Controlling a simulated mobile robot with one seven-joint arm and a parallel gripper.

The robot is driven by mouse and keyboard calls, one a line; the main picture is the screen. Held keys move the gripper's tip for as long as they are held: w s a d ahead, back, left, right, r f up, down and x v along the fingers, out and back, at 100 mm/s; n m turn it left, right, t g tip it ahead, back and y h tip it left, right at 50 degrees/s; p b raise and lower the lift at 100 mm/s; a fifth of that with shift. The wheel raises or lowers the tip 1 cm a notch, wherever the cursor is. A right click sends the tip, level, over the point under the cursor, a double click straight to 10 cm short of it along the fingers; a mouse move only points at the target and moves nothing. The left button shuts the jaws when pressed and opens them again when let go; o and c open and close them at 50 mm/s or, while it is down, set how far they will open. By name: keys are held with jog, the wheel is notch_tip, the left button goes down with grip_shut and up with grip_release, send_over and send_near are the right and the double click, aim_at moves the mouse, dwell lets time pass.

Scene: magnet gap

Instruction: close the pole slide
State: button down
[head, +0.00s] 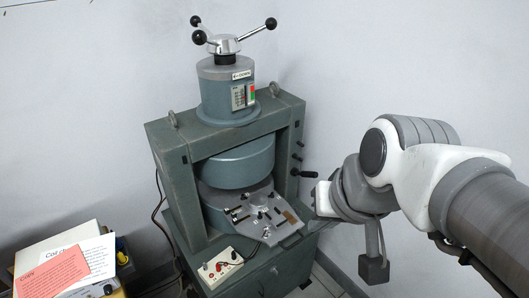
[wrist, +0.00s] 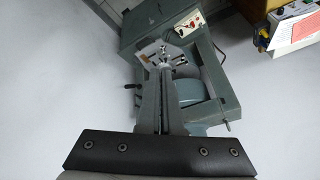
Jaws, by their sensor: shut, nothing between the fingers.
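The pole slide appears to be the flat grey plate (head: 285,232) carrying small clamps and fittings. It sticks out at the front of the gap between the round upper pole (head: 238,165) and the lower pole (head: 225,208) of the green magnet. The plate also shows at the fingertips in the wrist view (wrist: 149,52). My gripper (head: 309,211) is at the plate's right side in the head view. In the wrist view my gripper (wrist: 165,66) is shut and empty, its fingers pointing at the plate. I cannot tell whether they touch it.
The magnet frame (head: 172,165) has a dark side handle (head: 303,174) close to my gripper. A white switch box (head: 220,267) sits below the plate.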

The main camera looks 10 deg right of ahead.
jog(key=w+a+f+m+g+y+b, duration=0.1)
jog(key=w+a+f+m+y+b, duration=0.25)
jog(key=f+m, duration=0.35)
jog(key=m+t+b, duration=0.4)
jog(key=m+b, duration=0.9)
jog(key=m, duration=0.8)
send_near(282, 228)
jog(key=x, duration=0.5)
jog(key=shift+s+f, duration=0.1)
jog(key=shift+f, duration=0.25)
jog(key=shift+w+a, duration=0.1)
jog(key=shift+w, duration=0.25)
jog(key=shift+w, duration=0.1)
